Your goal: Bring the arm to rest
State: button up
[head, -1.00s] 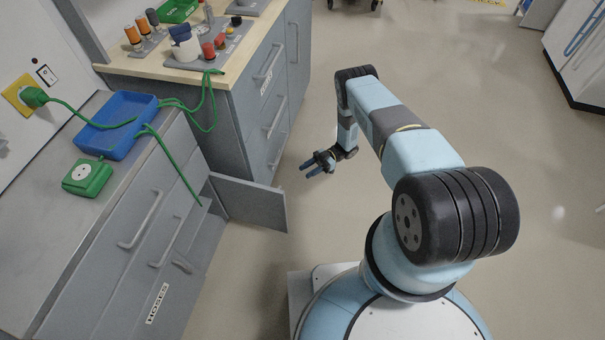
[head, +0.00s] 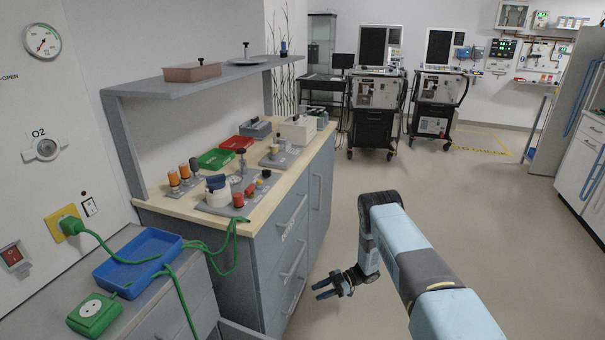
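My arm (head: 417,262) reaches forward from the lower right in the head view, bent at the elbow with its forearm hanging down. My gripper (head: 325,291) is at the lower middle, over the floor, to the right of the grey drawer cabinet (head: 275,250).
A blue tray (head: 125,277) and a green socket box (head: 95,314) sit on the lower counter at left, with a green cable (head: 120,258). Ventilators (head: 372,105) stand at the back. The floor at centre right is free.

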jog(key=w+d+r+m+t+h, duration=0.15)
jog(key=w+r+t, duration=0.35)
jog(key=w+r, duration=0.65)
jog(key=w+d+r+m+t+h, duration=0.1)
jog(key=w+r+m+t+h, duration=0.3)
jog(key=w+r, duration=0.8)
jog(key=s+d+r+m+t+h, duration=0.2)
jog(key=d+r, duration=0.1)
jog(key=r, duration=0.8)
jog(key=s+d+r+m+t+h, duration=0.1)
jog(key=d+r+m+t+h, duration=0.2)
jog(key=r, duration=0.8)
jog(key=s+d+r+m+t+h, duration=0.15)
jog(key=d+r, duration=0.25)
jog(key=r, duration=0.7)
jog(key=s+d+r+m+h, duration=0.2)
jog(key=s+d+r+m, duration=0.15)
jog(key=s+r, duration=0.65)
jog(key=s+d+r+m+h, duration=0.3)
jog(key=s+d+r, duration=0.15)
jog(key=s, duration=0.95)
jog(key=s+a+f+m+g+y, duration=0.1)
jog(key=s+a+m+g, duration=0.1)
jog(key=s, duration=1.3)
jog(key=s+a+f+m+g+y, duration=0.1)
jog(key=s+a+m+g, duration=0.1)
jog(key=s, duration=1.4)
jog(key=shift+s+a+f+m+g, duration=0.25)
jog(key=shift+m+g, duration=0.1)
jog(key=shift+g, duration=0.2)
